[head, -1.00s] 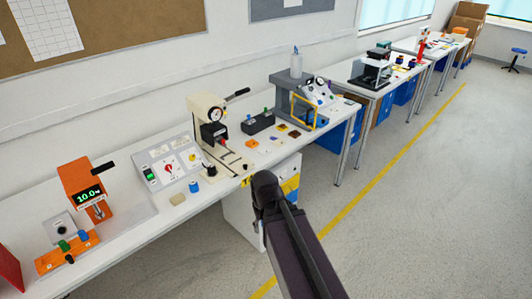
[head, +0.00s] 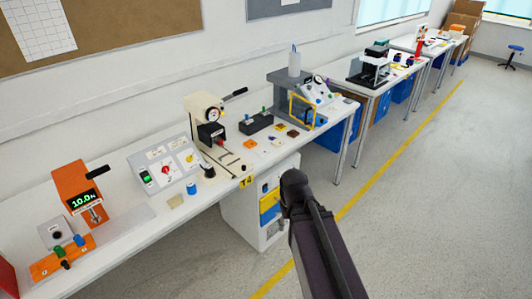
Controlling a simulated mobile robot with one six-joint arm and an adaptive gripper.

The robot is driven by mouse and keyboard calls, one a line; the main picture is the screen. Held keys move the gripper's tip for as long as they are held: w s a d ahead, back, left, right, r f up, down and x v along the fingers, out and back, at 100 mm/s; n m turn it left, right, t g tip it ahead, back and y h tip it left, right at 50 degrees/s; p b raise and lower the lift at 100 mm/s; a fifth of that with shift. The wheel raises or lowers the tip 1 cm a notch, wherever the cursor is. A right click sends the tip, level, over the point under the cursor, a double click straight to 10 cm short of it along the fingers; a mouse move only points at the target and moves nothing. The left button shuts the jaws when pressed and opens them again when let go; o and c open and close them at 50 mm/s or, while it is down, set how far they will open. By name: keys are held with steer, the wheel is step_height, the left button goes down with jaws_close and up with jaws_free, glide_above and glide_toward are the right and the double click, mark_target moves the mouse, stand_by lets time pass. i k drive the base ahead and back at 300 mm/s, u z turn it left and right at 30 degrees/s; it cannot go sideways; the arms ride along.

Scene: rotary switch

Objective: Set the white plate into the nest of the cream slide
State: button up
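A cream press (head: 196,108) with a round dial and a black handle stands on the long white bench. A pale, cream-coloured slide area with dark lines (head: 236,166) lies at its foot, near the bench's front edge. Its nest is too small to make out. I cannot pick out the white plate on the white bench. My dark arm (head: 322,240) rises from the bottom of the head view, and its rounded end is in front of the bench, over the floor and cabinet. My gripper's fingers do not show.
A white cabinet (head: 241,216) stands below.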

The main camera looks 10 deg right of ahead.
mark_target(237, 166)
steer(key=u, duration=0.05)
steer(key=i, duration=1)
steer(key=z, duration=0.05)
